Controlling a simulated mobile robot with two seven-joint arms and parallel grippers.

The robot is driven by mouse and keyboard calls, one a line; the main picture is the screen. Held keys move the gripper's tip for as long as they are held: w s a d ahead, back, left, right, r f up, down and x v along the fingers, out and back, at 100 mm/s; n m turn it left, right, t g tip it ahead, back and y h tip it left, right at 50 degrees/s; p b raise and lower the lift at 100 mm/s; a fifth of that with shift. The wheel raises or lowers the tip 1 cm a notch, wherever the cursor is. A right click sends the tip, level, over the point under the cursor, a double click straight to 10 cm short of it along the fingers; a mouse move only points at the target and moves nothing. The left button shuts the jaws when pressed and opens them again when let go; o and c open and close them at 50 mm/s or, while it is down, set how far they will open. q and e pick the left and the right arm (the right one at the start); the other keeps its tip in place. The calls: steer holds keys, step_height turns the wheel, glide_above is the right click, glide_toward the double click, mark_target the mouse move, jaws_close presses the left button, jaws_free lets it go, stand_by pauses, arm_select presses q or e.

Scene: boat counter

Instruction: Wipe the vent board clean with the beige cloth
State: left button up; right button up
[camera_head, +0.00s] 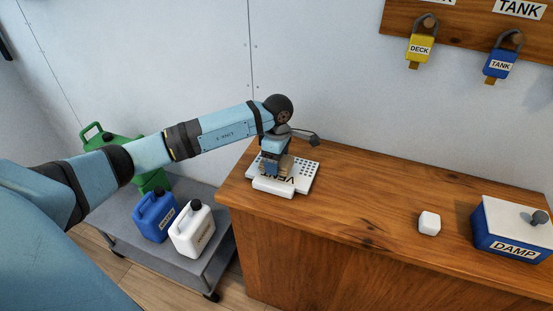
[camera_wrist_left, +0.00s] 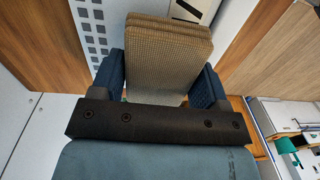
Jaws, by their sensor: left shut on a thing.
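The white vent board (camera_head: 305,180), with rows of dark holes and a VENT label, lies on the left end of the wooden counter. My left gripper (camera_head: 274,165) is over the board, pointing down. In the left wrist view my left gripper (camera_wrist_left: 165,85) is shut on the folded beige cloth (camera_wrist_left: 168,50). The cloth (camera_head: 285,163) also shows in the head view, at the board and partly hidden by the gripper. In the wrist view part of the vent board (camera_wrist_left: 95,25) shows beside the cloth. I cannot tell whether the cloth touches the board. My right gripper is not in view.
A white block (camera_head: 429,223) and a blue DAMP box (camera_head: 512,232) with a white top stand on the right of the wooden counter (camera_head: 365,210). A grey cart (camera_head: 120,215) with jugs stands left of the counter. Yellow and blue tagged padlocks hang on the wall board.

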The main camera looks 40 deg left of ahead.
arm_select(q)
steer(key=shift+f+b, duration=0.8)
steer(key=shift+f, duration=0.25)
steer(key=shift+s, duration=0.1)
steer(key=shift+s+a+r, duration=0.1)
steer(key=shift+s+a, duration=0.15)
steer(key=shift+a, duration=0.7)
steer(key=shift+s+a+r, duration=0.1)
steer(key=shift+s+a, duration=0.1)
steer(key=shift+a, duration=0.75)
steer(key=shift+f+b, duration=0.15)
steer(key=shift+b, duration=0.2)
steer(key=shift+w+d+f, duration=0.1)
steer(key=shift+w+d, duration=0.15)
steer(key=shift+d, duration=0.75)
steer(key=shift+w+d, duration=0.2)
steer(key=shift+d, duration=0.8)
steer(key=shift+w+a+r+p, duration=0.1)
steer(key=shift+r+p, duration=0.5)
steer(key=shift+r, duration=0.9)
steer(key=shift+w+r+p, duration=0.1)
steer(key=shift+r+p, duration=0.5)
steer(key=shift+r, duration=0.9)
